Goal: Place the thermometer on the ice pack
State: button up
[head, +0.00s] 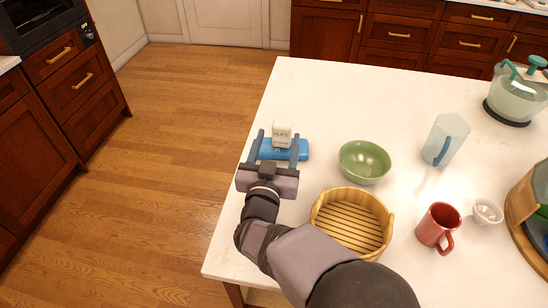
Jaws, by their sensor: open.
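The thermometer (282,132) is a small white block with a display. It appears upright on or just over the blue ice pack (300,152), which lies flat near the left edge of the white counter. My gripper (276,138) is open, with one finger on each side of the thermometer and a visible gap to both sides. The palm of my gripper hides part of the ice pack's near side. From this single view I cannot tell for sure whether the thermometer touches the pack.
On the white counter (330,95), a green bowl (365,160) and a round wooden basket (351,222) stand right of my gripper. The back left is clear.

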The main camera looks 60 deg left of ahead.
jog(key=shift+b+v, duration=0.35)
jog(key=shift+v, duration=2)
jog(key=w+d+r+m+h+p, duration=0.15)
jog(key=w+d+r, duration=0.25)
jog(key=w+r, duration=0.4)
jog(key=w+d+r+m+h, duration=0.1)
jog(key=w+d+r+m, duration=0.2)
jog(key=w+r, duration=0.55)
jog(key=d+r+n+g+h+p, duration=0.2)
jog(key=d+n+g+p, duration=0.45)
jog(key=d+p, duration=1.1)
jog(key=s+d+f+m+g+h+b, duration=0.2)
jog(key=s+d+f+m+b, duration=0.1)
jog(key=d+f, duration=0.6)
jog(key=s+d+f+m+g+h+b, duration=0.2)
jog(key=s+d+f+m+h+b, duration=0.1)
jog(key=d+f, duration=0.6)
jog(key=s+d+f+m+g+h+b, duration=0.2)
jog(key=s+d+f+m+b, duration=0.3)
jog(key=d+f, duration=0.4)
jog(key=s+d+h+b, duration=0.1)
jog(key=d, duration=0.5)
